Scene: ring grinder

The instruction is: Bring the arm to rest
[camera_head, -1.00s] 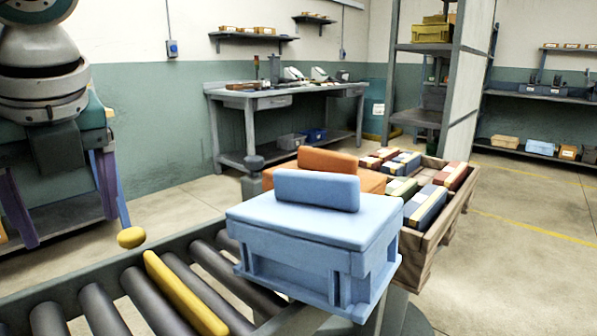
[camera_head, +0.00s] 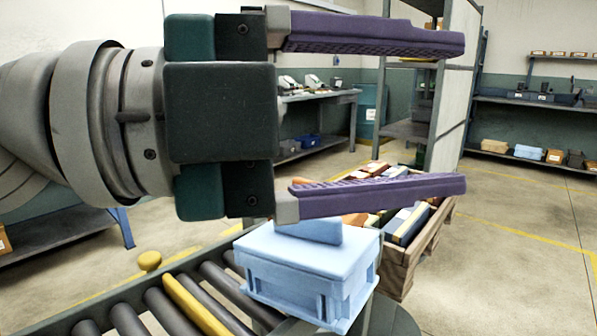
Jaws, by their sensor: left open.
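My left gripper (camera_head: 375,112) comes in from the left across the upper middle of the head view. Its two purple fingers are wide apart with nothing between them. It looms close to the camera, and its lower finger covers part of the scene behind. A light blue box (camera_head: 310,262) stands below it at the end of the roller conveyor. A blue block (camera_head: 309,229) lies on the box's top, partly hidden by the lower finger. My right gripper is not in view.
A yellow bar (camera_head: 197,305) lies among the conveyor rollers (camera_head: 160,310). A wooden crate (camera_head: 411,255) with several coloured blocks stands behind the box. A workbench (camera_head: 340,98) and shelves (camera_head: 530,103) stand at the back. The floor at right is clear.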

